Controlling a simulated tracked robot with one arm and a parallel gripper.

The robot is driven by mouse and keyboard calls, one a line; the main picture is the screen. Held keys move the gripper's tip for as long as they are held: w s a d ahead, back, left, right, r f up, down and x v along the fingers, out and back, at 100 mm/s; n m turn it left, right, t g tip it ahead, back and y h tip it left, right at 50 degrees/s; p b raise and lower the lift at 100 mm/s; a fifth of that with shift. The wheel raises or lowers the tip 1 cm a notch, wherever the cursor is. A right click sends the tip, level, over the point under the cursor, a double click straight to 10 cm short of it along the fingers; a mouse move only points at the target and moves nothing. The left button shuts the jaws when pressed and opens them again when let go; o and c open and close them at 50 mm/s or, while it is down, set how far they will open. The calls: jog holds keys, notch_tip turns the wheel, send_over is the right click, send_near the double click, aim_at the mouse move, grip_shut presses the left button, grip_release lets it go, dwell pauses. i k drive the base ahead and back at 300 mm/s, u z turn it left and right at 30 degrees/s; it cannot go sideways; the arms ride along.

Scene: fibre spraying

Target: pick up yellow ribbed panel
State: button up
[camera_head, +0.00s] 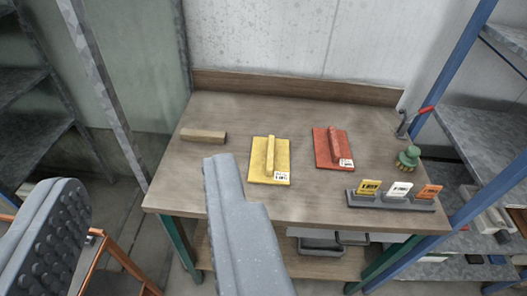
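The yellow ribbed panel (257,168) lies flat on the wooden workbench (210,110), near its middle. A raised yellow rib runs along its centre, and a white label sits at its lower right corner. My gripper (140,172) shows in the foreground with two grey fingers spread wide apart and nothing between them. The left finger shows a studded inner pad. The right finger's tip appears just left of and below the panel in the picture; the panel is not between the fingers.
A red ribbed panel (322,150) lies to the right. A wooden block (203,136) lies to the left. A grey holder (390,203) with yellow, white and orange tags, a green knobbed object (408,158) and a red-handled clamp (410,122) are at the right. Shelving flanks the bench.

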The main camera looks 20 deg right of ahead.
aim_at(269, 160)
jog(key=i, duration=0.85)
jog(key=z, duration=0.1)
